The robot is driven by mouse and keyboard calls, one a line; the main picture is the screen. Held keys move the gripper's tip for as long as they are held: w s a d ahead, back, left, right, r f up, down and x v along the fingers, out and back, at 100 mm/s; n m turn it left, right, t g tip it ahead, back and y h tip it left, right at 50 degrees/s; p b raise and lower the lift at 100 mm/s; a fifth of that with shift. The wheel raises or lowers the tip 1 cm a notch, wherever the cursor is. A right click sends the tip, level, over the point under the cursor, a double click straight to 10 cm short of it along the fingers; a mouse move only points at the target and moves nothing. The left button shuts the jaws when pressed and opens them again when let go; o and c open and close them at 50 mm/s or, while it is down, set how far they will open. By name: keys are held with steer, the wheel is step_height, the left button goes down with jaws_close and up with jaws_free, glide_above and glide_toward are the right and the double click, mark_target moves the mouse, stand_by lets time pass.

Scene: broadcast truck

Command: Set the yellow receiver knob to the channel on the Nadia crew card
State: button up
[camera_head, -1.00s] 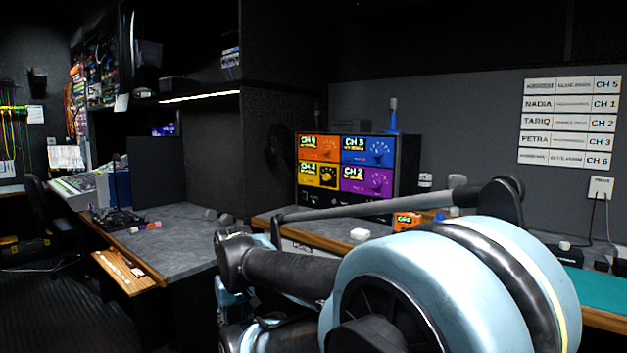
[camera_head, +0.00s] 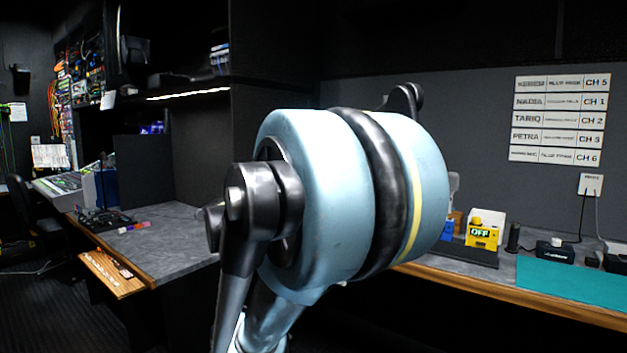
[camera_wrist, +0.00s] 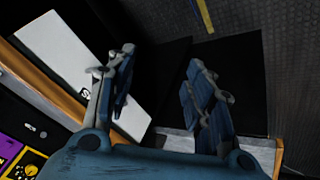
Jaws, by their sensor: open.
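The Nadia card (camera_head: 560,101) is the second in a stack of name cards on the grey back wall, and it reads CH 1. In the head view my arm hides the receiver unit. The knob's setting is too small to read. My gripper (camera_wrist: 160,75) is open and empty, with its fingers wide apart. It is apart from the yellow panel, which lies to its lower left in that view.
A yellow box reading OFF (camera_head: 482,234) stands on the right bench, with a teal mat (camera_head: 575,284) and a small black box (camera_head: 555,251) nearby. Another grey desk (camera_head: 175,245) stands at left. Dark floor is open at far left.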

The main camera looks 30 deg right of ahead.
steer(key=w+d+r+m+t+h, duration=0.25)
steer(key=w+d+r+h, duration=0.35)
steer(key=w+d+r, duration=0.55)
steer(key=w+d+r+m+t+h, duration=0.1)
steer(key=w+d+r+m+h, duration=0.4)
steer(key=w+d+r, duration=0.65)
steer(key=w+d+f, duration=0.1)
steer(key=w+d, duration=0.3)
steer(key=d, duration=0.4)
steer(key=w+d+f+n+h, duration=0.1)
steer(key=w+d+f, duration=0.1)
steer(key=w+d, duration=0.3)
steer(key=d, duration=0.4)
steer(key=shift+w+d, duration=0.25)
steer(key=shift+w, duration=0.05)
steer(key=shift+n, duration=0.25)
steer(key=c, duration=1.1)
